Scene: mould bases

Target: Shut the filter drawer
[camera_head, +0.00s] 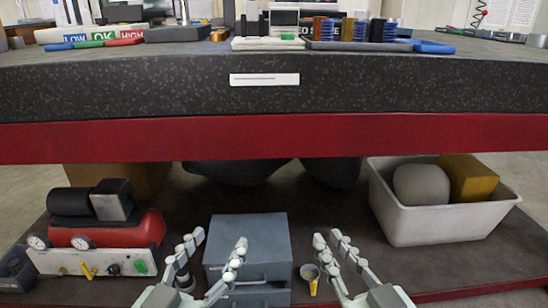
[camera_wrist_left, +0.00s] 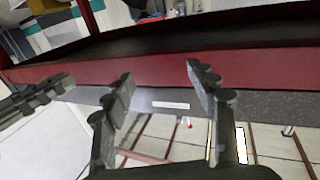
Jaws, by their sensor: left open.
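The grey-blue drawer cabinet (camera_head: 248,238) stands on the lower shelf under the bench, in the middle of the head view. Drawer fronts (camera_head: 262,272) show low on its front. My fingers partly hide them, and I cannot tell how far any drawer is out. My left gripper (camera_head: 219,240) is open and empty in front of the cabinet's left part. It also shows open in the left wrist view (camera_wrist_left: 163,82), where I make out no drawer. My right gripper (camera_head: 328,238) appears open and empty, right of the cabinet, with a gap between its fingers.
A red compressor (camera_head: 120,232) with gauges stands left of the cabinet. A small yellow-and-grey item (camera_head: 311,276) lies near my right gripper. The bench's red edge (camera_head: 280,138) overhangs above.

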